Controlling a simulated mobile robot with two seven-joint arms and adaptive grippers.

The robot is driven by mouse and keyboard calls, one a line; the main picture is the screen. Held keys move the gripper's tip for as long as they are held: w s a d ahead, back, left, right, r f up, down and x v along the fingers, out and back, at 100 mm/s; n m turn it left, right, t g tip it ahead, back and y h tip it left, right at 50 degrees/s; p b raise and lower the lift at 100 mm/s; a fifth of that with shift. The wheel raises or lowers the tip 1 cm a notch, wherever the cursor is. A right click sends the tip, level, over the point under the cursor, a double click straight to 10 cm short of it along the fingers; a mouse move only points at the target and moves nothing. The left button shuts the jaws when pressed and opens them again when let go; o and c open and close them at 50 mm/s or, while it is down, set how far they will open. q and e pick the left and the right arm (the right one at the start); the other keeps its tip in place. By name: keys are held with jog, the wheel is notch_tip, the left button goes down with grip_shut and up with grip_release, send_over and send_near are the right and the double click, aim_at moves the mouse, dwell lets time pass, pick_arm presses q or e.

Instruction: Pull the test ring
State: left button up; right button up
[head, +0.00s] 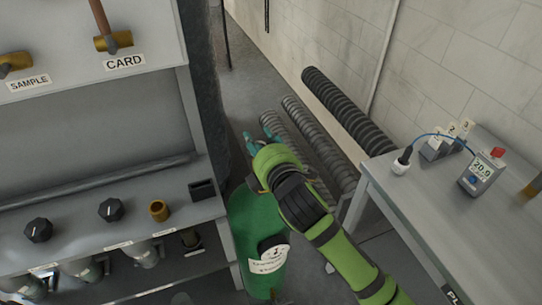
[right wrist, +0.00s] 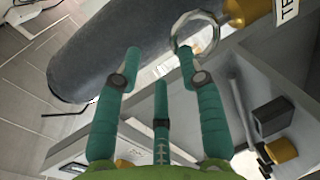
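The test ring (right wrist: 214,41) is a shiny metal loop beside a brass fitting (right wrist: 247,11) in the right wrist view. A partly cut-off label starting "TE" is next to the fitting. My right gripper (right wrist: 160,58) has teal fingers spread apart, with nothing between them. Its right fingertip overlaps the ring's lower left edge; I cannot tell whether it passes through the ring or only lies in front. In the head view my right gripper (head: 259,136) is beyond the green cylinder, and the ring is not visible there. My left gripper is not in view.
A grey bench (head: 105,244) with knobs stands at left, under a shelf labelled SAMPLE and CARD. A green cylinder (head: 245,225) stands beside it. Dark ribbed hoses (head: 345,115) lie behind. A side table (head: 425,205) at right holds a meter (head: 481,174).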

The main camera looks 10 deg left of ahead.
jog(key=v, duration=0.9)
